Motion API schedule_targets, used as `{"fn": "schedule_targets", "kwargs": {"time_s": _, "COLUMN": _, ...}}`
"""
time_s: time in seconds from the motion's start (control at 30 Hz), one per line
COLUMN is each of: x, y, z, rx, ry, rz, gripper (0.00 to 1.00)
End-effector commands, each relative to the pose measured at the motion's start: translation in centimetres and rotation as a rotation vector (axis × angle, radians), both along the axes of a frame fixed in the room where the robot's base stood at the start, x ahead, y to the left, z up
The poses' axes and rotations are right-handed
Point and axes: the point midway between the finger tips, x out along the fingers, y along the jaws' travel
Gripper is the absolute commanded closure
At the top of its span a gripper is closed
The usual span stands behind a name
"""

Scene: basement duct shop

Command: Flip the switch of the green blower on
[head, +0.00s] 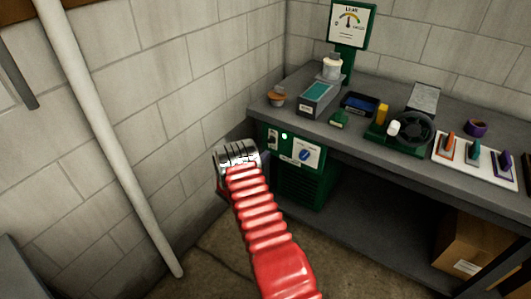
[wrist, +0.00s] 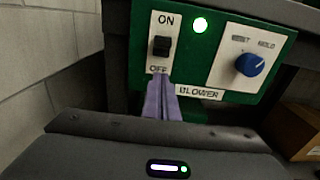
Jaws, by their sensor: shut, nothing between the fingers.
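The green blower (head: 309,187) stands under the left end of the workbench, and its front panel fills the upper part of the wrist view (wrist: 281,47). A black switch (wrist: 162,47) sits on a white plate between the words ON and OFF. I cannot tell which way it is tipped. A green lamp (wrist: 200,25) to its right is lit. My gripper (wrist: 161,80) is shut and empty, its purple fingertips just below the switch at the OFF lettering. I cannot tell if they touch the panel. In the head view my wrist hides the fingers.
A blue knob (wrist: 249,65) is right of the lamp, above the BLOWER label (wrist: 199,92). The grey workbench (head: 360,148) overhangs the panel and carries several tools. A pale pipe (head: 108,140) runs down the left wall. A cardboard box (head: 468,248) is under the bench.

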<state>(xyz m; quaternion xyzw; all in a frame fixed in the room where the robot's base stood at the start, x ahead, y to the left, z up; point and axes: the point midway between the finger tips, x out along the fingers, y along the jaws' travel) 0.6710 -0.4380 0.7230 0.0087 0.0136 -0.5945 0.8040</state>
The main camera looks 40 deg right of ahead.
Motion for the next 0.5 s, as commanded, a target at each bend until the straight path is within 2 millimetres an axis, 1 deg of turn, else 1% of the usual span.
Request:
{"fn": "schedule_targets", "kwargs": {"time_s": 0.03, "x": 0.0, "y": 0.1, "z": -0.6, "rx": 0.001, "ry": 0.001, "rz": 0.000, "gripper": 1.00}}
{"fn": "schedule_targets", "kwargs": {"time_s": 0.1, "x": -0.1, "y": 0.5, "z": -1.1, "rx": 0.001, "ry": 0.001, "rz": 0.000, "gripper": 1.00}}
{"fn": "schedule_targets", "kwargs": {"time_s": 0.37, "x": -1.1, "y": 3.8, "z": -0.7, "rx": 0.001, "ry": 0.001, "rz": 0.000, "gripper": 1.00}}
{"fn": "schedule_targets", "kwargs": {"time_s": 0.5, "x": -1.8, "y": 6.0, "z": -0.5, "rx": 0.000, "ry": 0.002, "rz": 0.001, "gripper": 1.00}}
